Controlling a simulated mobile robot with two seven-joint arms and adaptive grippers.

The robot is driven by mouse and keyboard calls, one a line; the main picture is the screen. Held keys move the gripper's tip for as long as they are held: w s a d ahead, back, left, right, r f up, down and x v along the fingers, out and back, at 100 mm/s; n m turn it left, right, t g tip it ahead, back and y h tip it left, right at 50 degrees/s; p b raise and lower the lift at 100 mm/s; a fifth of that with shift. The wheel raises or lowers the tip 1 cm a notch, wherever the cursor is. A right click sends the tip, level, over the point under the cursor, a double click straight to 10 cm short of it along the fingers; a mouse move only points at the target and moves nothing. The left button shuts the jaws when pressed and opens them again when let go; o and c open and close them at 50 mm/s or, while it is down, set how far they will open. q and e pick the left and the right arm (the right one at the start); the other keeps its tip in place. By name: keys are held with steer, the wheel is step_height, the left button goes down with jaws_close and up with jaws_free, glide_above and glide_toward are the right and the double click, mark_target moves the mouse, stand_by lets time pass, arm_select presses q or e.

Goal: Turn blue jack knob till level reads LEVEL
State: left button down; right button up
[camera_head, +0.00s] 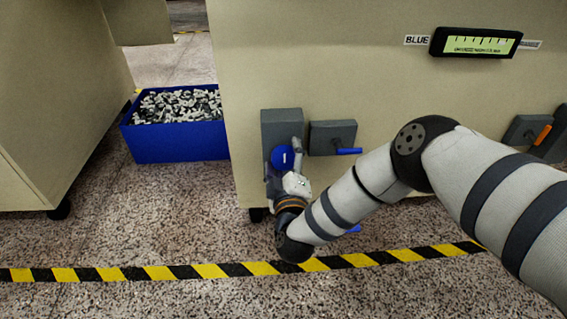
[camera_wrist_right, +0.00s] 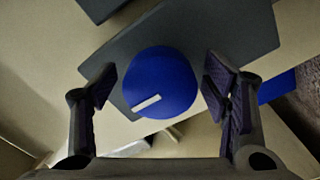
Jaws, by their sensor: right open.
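The round blue jack knob (camera_head: 283,157) sits on a grey block (camera_head: 281,119) at the lower left of the beige cabinet. In the right wrist view the knob (camera_wrist_right: 165,72) has a white slanted mark. My right gripper (camera_head: 285,169) is at the knob. In its wrist view the open fingers (camera_wrist_right: 158,86) stand on either side of the knob, with a gap at each side. The level display (camera_head: 476,43), beside a BLUE label (camera_head: 417,40), is lit green with a row of ticks; its reading is too small to tell. My left gripper is not in view.
A grey box (camera_head: 332,136) with a blue lever (camera_head: 349,151) is right of the knob. Another grey box with an orange handle (camera_head: 542,135) is at the far right. A blue bin of grey parts (camera_head: 180,143) stands left. Striped tape (camera_head: 160,272) crosses the floor.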

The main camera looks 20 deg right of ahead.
steer(key=c, duration=1.2)
steer(key=shift+o, duration=0.2)
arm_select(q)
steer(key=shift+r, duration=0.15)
arm_select(e)
steer(key=shift+m, duration=0.4)
